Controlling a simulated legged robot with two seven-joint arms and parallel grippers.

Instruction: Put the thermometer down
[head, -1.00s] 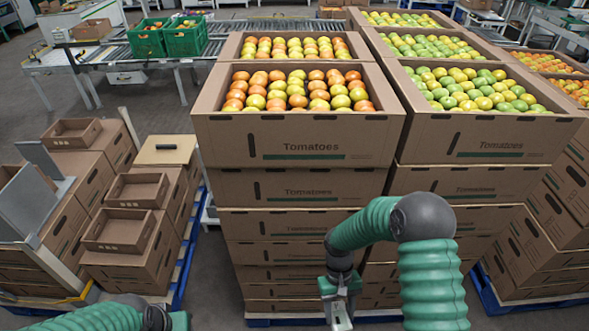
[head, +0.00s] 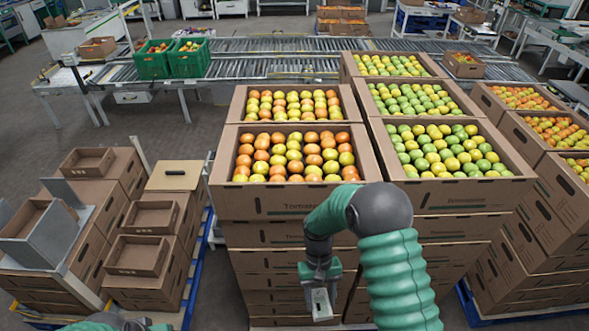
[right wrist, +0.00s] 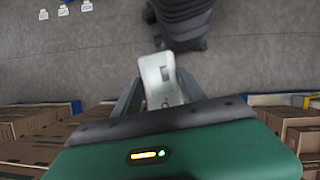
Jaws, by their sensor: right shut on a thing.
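My right gripper (head: 321,300) hangs at the end of the green arm, in front of the stacked tomato cartons in the head view. It is shut on the thermometer (right wrist: 161,78), a small pale grey-white device with a dark little window, seen between the fingers in the right wrist view. In the head view the thermometer (head: 322,304) shows as a pale piece at the fingertips, in the air. Only a sliver of my left arm and gripper (head: 140,326) shows at the bottom left edge; its fingers are cut off.
Tall stacks of cartons (head: 293,206) full of tomatoes stand ahead and to the right. Empty cartons (head: 137,255) are stacked at left on pallets. A roller conveyor (head: 270,68) with green crates (head: 189,60) runs behind. Bare grey floor (right wrist: 90,60) shows in the wrist view.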

